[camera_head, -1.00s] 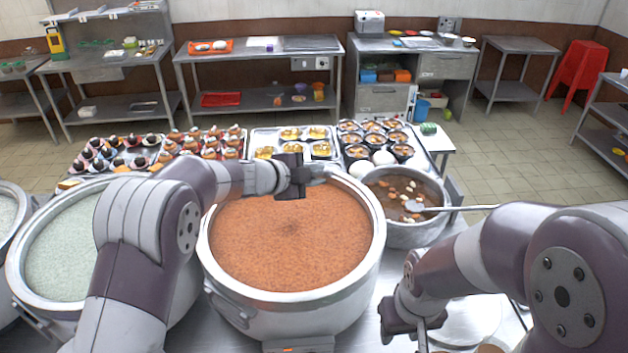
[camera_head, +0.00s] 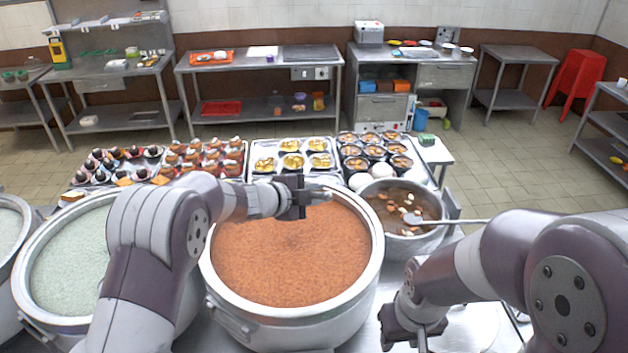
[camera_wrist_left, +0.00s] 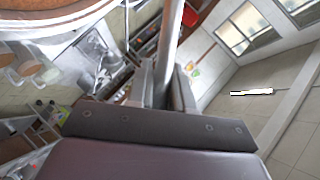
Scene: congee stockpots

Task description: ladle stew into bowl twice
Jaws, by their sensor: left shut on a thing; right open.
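The stew pot (camera_head: 409,246) stands right of a big pot (camera_head: 290,318) of orange-red food. The stew (camera_head: 385,208) is brown with pale and orange chunks. A ladle (camera_head: 412,217) rests its bowl in it; its handle runs right, behind my right arm. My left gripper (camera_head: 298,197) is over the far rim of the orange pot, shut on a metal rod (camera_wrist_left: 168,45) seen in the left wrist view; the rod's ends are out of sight. My right gripper (camera_head: 413,328) is open, low in front of the stew pot. A pale round thing (camera_head: 478,325), perhaps a bowl or plate, is partly hidden by my right arm.
A pot of pale green food (camera_head: 72,262) stands at left. Behind the pots are trays of cupcakes (camera_head: 205,158), yellow food (camera_head: 292,160) and small filled bowls (camera_head: 375,152). Steel tables (camera_head: 265,68) line the back wall. Tiled floor is clear at right.

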